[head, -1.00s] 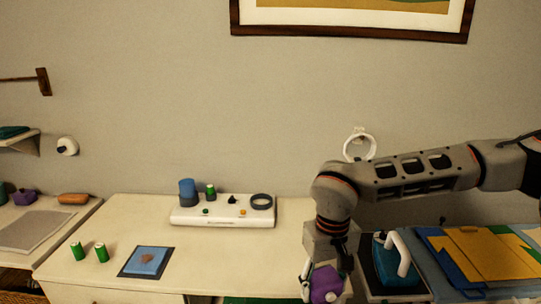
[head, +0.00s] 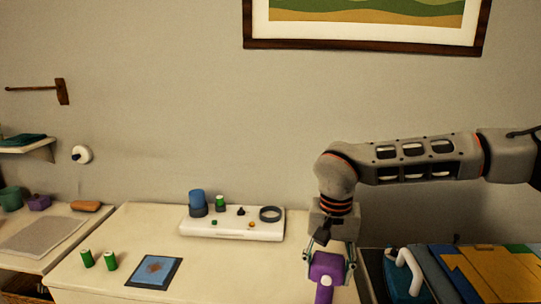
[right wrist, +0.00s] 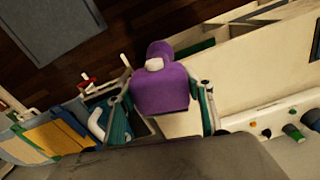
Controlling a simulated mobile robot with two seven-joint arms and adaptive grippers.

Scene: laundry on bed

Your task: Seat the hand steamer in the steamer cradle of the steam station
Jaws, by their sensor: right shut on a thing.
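The hand steamer (head: 325,268) is a purple body with a pale round part on it. My right gripper (head: 328,262) is shut on it, pointing down, near the right front of the white table. In the right wrist view the purple steamer (right wrist: 165,92) sits between both fingers. The steam station (head: 240,232) is a long white base at the back of the table, left of my gripper and apart from it. It carries a dark open ring (head: 270,219) at its right end, which looks like the cradle, and a blue cylinder (head: 197,197) at its left. My left gripper is out of view.
A blue iron with a white handle (head: 408,272) and folded cloths (head: 490,270) lie to the right. Two green cylinders (head: 110,262) and a dark-edged blue mat (head: 155,270) are at the table's left. The tabletop between station and gripper is clear.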

